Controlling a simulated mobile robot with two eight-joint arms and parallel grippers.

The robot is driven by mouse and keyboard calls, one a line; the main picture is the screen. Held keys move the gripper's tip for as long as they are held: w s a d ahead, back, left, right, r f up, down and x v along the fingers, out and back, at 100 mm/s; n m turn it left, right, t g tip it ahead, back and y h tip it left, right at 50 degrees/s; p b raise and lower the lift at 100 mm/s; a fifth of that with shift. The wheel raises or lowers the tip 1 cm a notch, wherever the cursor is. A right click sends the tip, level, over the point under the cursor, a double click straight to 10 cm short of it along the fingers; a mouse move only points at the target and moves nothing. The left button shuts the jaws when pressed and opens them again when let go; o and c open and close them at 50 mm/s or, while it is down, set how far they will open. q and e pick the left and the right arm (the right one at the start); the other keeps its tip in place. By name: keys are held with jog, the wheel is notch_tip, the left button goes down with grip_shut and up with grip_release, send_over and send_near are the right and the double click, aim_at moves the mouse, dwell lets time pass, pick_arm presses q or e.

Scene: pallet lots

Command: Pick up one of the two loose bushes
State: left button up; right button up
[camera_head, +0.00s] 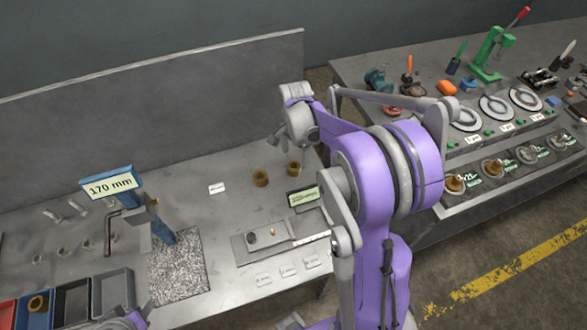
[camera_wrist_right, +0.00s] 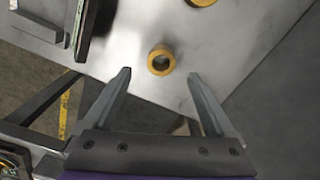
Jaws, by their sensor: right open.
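Two loose brass-coloured bushes, short rings, stand apart on the grey bench: the left bush (camera_head: 260,178) and the right bush (camera_head: 294,168). My right gripper (camera_head: 279,138) is above the bench behind them, partly hidden by its own wrist. In the right wrist view its two fingers (camera_wrist_right: 159,76) are spread wide and empty. The right bush (camera_wrist_right: 161,60) shows there just ahead, between the fingertip lines, its hole visible. The left bush (camera_wrist_right: 202,2) is farther ahead, cut by the top edge. Only part of my left arm shows at the bottom left; its gripper is not visible.
A green-labelled block (camera_head: 304,197) stands close in front of the bushes. A grey plate (camera_head: 280,246) with small parts lies nearer. A blue post with a 170 mm sign (camera_head: 110,186) and bins stand left. A back panel (camera_head: 150,110) rises behind the bench.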

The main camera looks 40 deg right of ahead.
aim_at(294, 166)
notch_tip(294, 166, down, 6)
jog(key=shift+w+a, duration=0.1)
jog(key=shift+a, duration=0.05)
grip_shut()
dwell(0.6)
